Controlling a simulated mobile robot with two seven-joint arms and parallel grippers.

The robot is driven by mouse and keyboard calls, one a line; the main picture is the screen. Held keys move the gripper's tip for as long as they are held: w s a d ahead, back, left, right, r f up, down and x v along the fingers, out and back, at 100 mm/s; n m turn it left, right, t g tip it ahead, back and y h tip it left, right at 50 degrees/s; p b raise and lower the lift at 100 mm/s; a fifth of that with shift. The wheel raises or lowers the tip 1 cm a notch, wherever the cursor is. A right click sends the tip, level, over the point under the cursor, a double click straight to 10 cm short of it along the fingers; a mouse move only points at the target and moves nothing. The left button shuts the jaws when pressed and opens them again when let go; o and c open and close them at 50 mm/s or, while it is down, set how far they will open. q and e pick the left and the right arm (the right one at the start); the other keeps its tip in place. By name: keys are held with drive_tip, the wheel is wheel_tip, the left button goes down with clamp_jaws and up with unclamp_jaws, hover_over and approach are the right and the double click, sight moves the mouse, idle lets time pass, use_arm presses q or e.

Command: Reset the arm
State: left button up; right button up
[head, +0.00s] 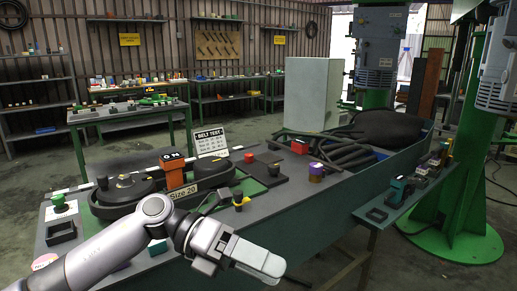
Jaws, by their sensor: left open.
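My left arm (120,245) reaches in from the bottom left, across the front edge of the work table. My left gripper (262,263) is at the lower middle, pointing right and slightly down. It is open, with nothing seen between its fingers. It appears in front of the table's near side, apart from the parts on top. My right gripper is not in view.
The dark work table (285,215) holds a black belt assembly (125,190) marked "Size 20", an orange block (175,176), a "BELT TEST" sign (211,140) and small coloured parts. A green machine column (470,150) stands right. Shelves line the back wall.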

use_arm(q)
drive_tip(key=w+a+f+n+t+y+p, duration=0.15)
drive_tip(key=a+f+n+t, duration=0.45)
drive_tip(key=n, duration=0.6)
drive_tip(key=a+f+n+t+y, duration=0.15)
drive_tip(key=f+n+t, duration=0.25)
drive_tip(key=n+t, duration=0.65)
drive_tip(key=a+f+n+t+y+p, duration=0.15)
drive_tip(key=a+f+n+t, duration=0.35)
drive_tip(key=n, duration=0.8)
drive_tip(key=s+a+f+n+g+y, duration=0.3)
drive_tip(key=s+a+f+n, duration=0.1)
drive_tip(key=s+f, duration=0.3)
drive_tip(key=s+a+f+n+g+y, duration=0.3)
drive_tip(key=s+a+f+n+y, duration=0.1)
drive_tip(key=s+f, duration=0.4)
drive_tip(key=shift+a+f, duration=0.25)
drive_tip(key=shift+f, duration=0.7)
